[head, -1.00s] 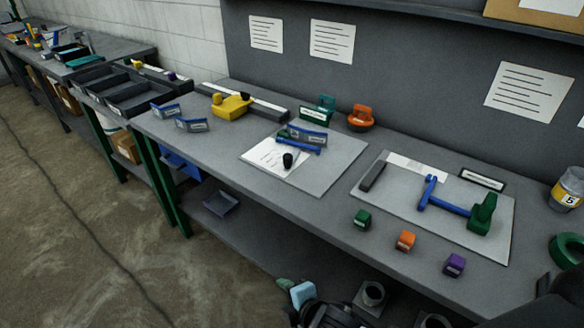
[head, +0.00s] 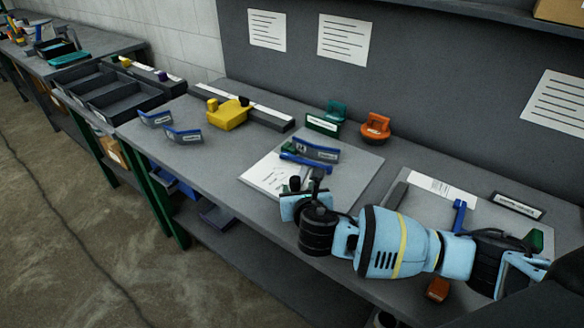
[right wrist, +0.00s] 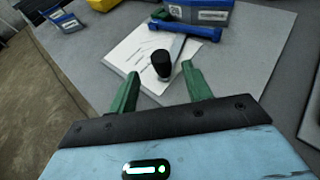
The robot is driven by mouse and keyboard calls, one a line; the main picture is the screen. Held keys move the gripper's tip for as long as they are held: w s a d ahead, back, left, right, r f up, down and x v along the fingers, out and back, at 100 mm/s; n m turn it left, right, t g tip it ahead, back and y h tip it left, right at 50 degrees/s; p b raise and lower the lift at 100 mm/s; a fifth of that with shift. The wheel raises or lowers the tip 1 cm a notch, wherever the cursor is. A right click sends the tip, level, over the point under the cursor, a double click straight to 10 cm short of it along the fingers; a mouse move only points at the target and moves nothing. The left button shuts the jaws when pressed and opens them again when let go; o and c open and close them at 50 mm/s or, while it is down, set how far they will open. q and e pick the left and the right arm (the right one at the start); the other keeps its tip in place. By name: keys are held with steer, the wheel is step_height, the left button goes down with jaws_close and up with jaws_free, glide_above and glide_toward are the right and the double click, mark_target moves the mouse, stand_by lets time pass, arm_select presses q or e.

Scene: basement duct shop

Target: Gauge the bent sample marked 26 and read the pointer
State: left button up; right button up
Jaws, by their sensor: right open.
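My right gripper (head: 308,186) is open and empty over the front of the middle mat. In the right wrist view its green fingers (right wrist: 160,75) stand either side of a black knob-topped piece (right wrist: 161,64), apart from it, above a printed sheet (right wrist: 140,50). Behind lies a blue bar (right wrist: 186,30) and a bent blue-grey sample (head: 315,150) with a white label. Two more bent samples, one at the left (head: 155,118) and one nearer (head: 183,136), lie on the bench. My left gripper is not in view.
A yellow block (head: 228,114) with a black knob sits by a long scaled rail (head: 268,117). Green (head: 335,112) and orange (head: 376,126) handled pieces stand behind the mat. My right arm covers much of the right-hand mat (head: 400,212), with its blue bar (head: 459,215).

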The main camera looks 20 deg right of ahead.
mark_target(296, 181)
steer(key=shift+s, duration=0.1)
steer(key=shift+w+f, duration=0.2)
steer(key=shift+w, duration=0.2)
steer(key=b+x, duration=0.1)
steer(key=x, duration=0.4)
steer(key=shift+w+d+f, duration=0.1)
steer(key=shift+w+f, duration=0.1)
steer(key=shift+w, duration=0.15)
steer(key=shift+w+f+b, duration=0.1)
steer(key=shift+w+b, duration=0.2)
steer(key=shift+w, duration=0.15)
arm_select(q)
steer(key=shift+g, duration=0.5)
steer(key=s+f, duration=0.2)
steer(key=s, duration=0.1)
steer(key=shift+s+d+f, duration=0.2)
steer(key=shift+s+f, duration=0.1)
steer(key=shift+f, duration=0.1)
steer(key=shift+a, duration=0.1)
arm_select(e)
jaws_close()
